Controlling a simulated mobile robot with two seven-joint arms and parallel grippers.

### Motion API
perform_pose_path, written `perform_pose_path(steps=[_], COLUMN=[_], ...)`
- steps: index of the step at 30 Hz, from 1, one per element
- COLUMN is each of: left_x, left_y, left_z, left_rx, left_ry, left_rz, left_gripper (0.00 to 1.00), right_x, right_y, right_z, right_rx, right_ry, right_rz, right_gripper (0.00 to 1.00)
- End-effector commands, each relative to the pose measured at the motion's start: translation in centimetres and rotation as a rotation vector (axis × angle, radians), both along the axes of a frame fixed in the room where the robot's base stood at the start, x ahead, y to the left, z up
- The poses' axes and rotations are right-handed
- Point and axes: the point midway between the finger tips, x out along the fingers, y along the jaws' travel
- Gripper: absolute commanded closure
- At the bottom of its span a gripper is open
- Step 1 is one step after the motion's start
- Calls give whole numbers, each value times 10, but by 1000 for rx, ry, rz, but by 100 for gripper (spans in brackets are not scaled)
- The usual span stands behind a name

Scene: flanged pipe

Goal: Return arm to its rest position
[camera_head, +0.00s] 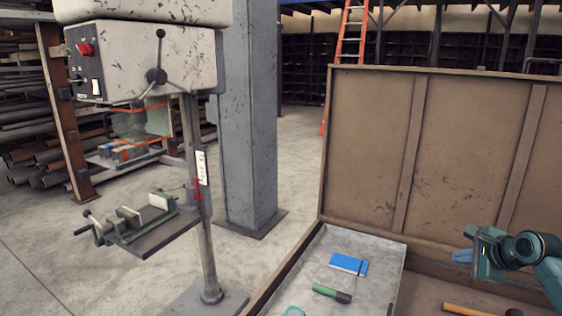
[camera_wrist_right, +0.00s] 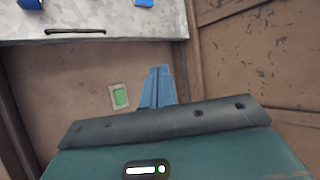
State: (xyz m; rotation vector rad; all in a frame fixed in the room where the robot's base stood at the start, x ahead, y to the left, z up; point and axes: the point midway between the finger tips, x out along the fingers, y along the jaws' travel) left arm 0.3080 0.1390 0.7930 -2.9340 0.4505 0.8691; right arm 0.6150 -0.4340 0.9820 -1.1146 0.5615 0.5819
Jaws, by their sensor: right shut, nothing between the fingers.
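My right gripper (camera_head: 462,257) is at the right of the head view, in front of the brown back panel of a large crate. It points left, with its blue fingers together and nothing between them. The right wrist view shows the same closed blue fingers (camera_wrist_right: 158,87) over the brown crate floor. My right arm comes in from the right edge of the head view.
A grey tray (camera_head: 385,251) in the crate (camera_head: 372,150) holds a blue box (camera_head: 347,264) and a green-handled tool (camera_head: 326,291). A wooden handle (camera_head: 466,310) lies on the crate floor. A small green-centred piece (camera_wrist_right: 119,96) lies near the fingers. A drill press (camera_head: 150,62) stands left.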

Motion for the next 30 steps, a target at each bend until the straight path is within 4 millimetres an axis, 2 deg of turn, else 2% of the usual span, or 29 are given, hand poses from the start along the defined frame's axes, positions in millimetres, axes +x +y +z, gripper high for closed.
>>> perform_pose_path(steps=[8, 12, 18, 23, 26, 30], left_x=[-6, -6, -5, -4, -3, -3], left_y=[0, 0, 0, 0, 0, 0], left_z=[-4, -4, -3, -3, -3, -2], left_rx=[0, 0, 0, 1, 0, 1], left_ry=[15, 15, 13, 10, 8, 8], left_rz=[0, 0, 0, 0, 0, -1], left_gripper=[64, 64, 64, 64, 64, 64], right_x=[24, 35, 42, 45, 39, 19], right_y=[-47, -69, -85, -84, -48, 4], right_z=[28, 56, 98, 127, 77, 14], right_rx=[-709, -1225, -1923, -2408, -2387, -2317], right_ry=[-208, -264, -219, -103, -151, -232], right_rz=[239, 401, 615, 755, 856, 971], right_gripper=[100, 100, 100, 100, 100, 100])
